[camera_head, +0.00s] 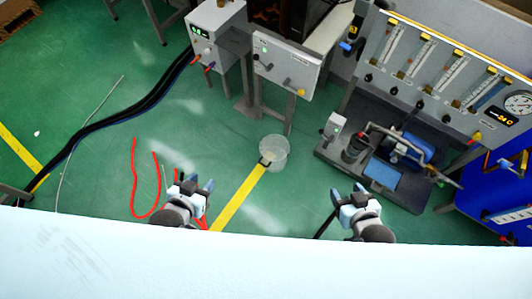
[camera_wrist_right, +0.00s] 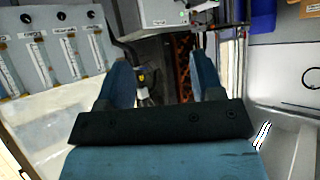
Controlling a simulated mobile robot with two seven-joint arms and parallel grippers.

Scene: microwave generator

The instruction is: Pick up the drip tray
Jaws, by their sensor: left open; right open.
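No object is plainly recognisable as the drip tray. A clear round container (camera_head: 273,152) with a dark clip at its left rim stands on the green floor; I cannot tell if it is the tray. My left gripper (camera_head: 190,186) is open, left of and nearer than the container in the head view. My right gripper (camera_head: 348,191) is open, to the container's right. In the right wrist view its two blue fingers (camera_wrist_right: 163,72) are apart with nothing visibly held between them. A pale, whitish surface (camera_wrist_right: 50,130) lies left of them; its identity is unclear.
A flowmeter panel (camera_head: 440,70) stands at the right, with a pump unit (camera_head: 375,165) below it. Grey instrument boxes (camera_head: 287,62) stand on legs at the back. Black cables (camera_head: 120,110) and a red hose (camera_head: 145,205) lie at the left. A white surface (camera_head: 250,265) fills the foreground.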

